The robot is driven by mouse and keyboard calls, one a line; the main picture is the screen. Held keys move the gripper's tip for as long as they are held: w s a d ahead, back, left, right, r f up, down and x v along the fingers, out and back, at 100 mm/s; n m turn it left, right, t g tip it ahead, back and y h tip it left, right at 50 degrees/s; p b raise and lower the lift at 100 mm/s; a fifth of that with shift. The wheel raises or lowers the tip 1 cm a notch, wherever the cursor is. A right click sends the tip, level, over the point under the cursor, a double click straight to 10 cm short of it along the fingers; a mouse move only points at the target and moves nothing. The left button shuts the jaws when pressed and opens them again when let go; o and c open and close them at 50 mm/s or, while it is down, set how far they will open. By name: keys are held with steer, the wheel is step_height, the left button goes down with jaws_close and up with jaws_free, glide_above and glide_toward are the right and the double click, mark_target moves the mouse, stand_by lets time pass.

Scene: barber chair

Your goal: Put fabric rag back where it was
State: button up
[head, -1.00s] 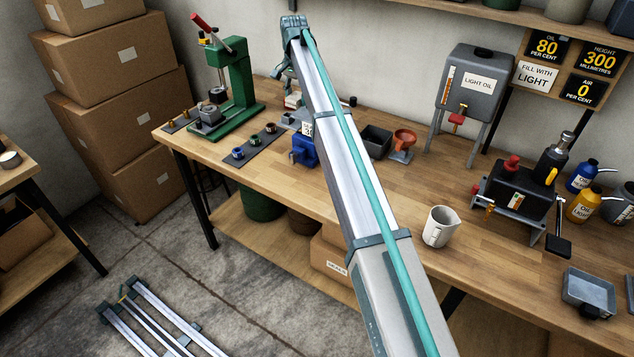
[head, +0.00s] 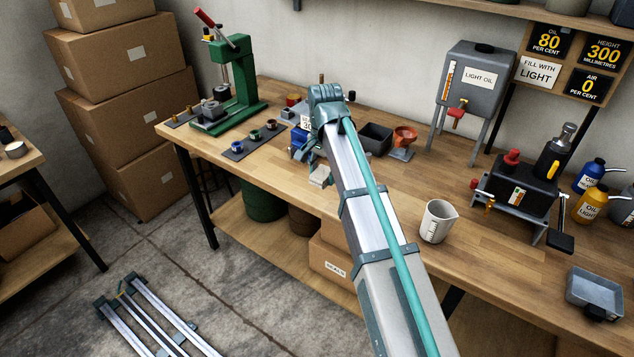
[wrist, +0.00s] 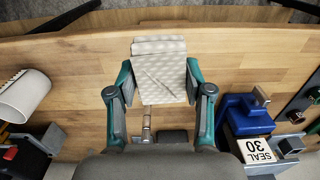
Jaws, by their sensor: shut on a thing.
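The fabric rag (wrist: 160,75) is a pale, folded cloth with creases, between the fingers of my gripper (wrist: 159,75) in the wrist view. My gripper is shut on it from both sides. In the head view the rag (head: 320,178) shows as a small pale patch below my gripper (head: 316,168), near the front edge of the workbench (head: 400,190). My arm hides part of the gripper there. I cannot tell whether the rag touches the bench top.
A blue vise (wrist: 245,115) with a "SEAL 30" card is close beside my gripper. A green press (head: 232,80) stands left. Bench wood around the rag is bare.

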steer(key=w+a+f+p, duration=0.1)
steer(key=w+f, duration=0.2)
steer(key=w, duration=0.1)
steer(key=w+a+f+p, duration=0.1)
steer(key=w+f+p, duration=0.1)
steer(key=w+f, duration=0.1)
steer(key=w+a+f+p, duration=0.1)
steer(key=w+f, duration=0.2)
steer(key=w, duration=0.2)
steer(key=shift+w, duration=0.2)
step_height(320, 180, down, 3)
steer(key=shift+w+r+p, duration=0.1)
steer(key=shift+r+p, duration=0.1)
steer(key=shift+p, duration=0.9)
steer(key=shift+f, duration=0.45)
steer(key=shift+f, duration=0.2)
steer(key=o, duration=1.1)
steer(key=shift+r, duration=0.1)
